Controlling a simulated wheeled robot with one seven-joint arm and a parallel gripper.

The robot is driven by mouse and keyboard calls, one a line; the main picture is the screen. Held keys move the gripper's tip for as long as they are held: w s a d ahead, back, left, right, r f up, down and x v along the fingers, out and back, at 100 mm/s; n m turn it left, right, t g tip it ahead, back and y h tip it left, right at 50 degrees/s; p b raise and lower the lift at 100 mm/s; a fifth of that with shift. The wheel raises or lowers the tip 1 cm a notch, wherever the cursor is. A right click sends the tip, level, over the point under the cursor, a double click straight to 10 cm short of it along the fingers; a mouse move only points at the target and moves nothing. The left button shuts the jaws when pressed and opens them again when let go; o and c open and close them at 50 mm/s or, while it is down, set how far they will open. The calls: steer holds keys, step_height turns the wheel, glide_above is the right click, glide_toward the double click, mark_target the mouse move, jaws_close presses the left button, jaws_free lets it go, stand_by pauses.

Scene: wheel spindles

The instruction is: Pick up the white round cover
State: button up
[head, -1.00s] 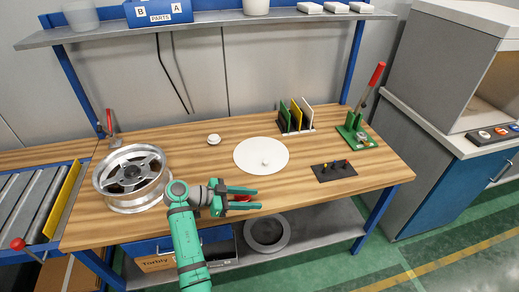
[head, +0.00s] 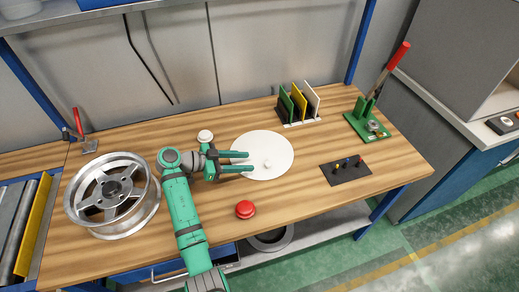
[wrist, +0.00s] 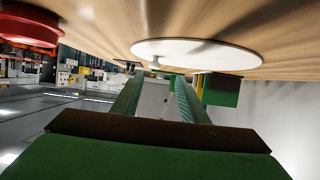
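The white round cover (head: 275,142) is a large flat disc with a small white knob (head: 267,163) on top. It lies on the wooden workbench. In the wrist view the cover (wrist: 220,55) is at the top, seen nearly edge-on, with its knob (wrist: 155,65) showing between the finger lines. My gripper (head: 249,162) is open and empty. In the head view its two fingers overlap the cover's left part and point toward the knob. A gap shows between the fingertips and the knob. The wrist view also shows both green fingers (wrist: 158,88) apart, with nothing between them.
A red button (head: 245,209) is in front of the cover. A small white round piece (head: 205,135) stands behind my gripper. A metal wheel rim (head: 112,190) is at left. A panel rack (head: 300,103), black peg plate (head: 345,169) and green lever press (head: 370,124) are at right.

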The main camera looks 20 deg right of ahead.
mark_target(268, 163)
steer(key=x, duration=0.4)
steer(key=shift+s+d, duration=0.15)
steer(key=shift+d, duration=0.2)
steer(key=x, duration=0.4)
steer(key=shift+s+d, duration=0.25)
steer(key=shift+s, duration=0.15)
steer(key=shift+d+f, duration=0.15)
steer(key=shift+d, duration=0.25)
steer(key=shift+c, duration=0.4)
jaws_close()
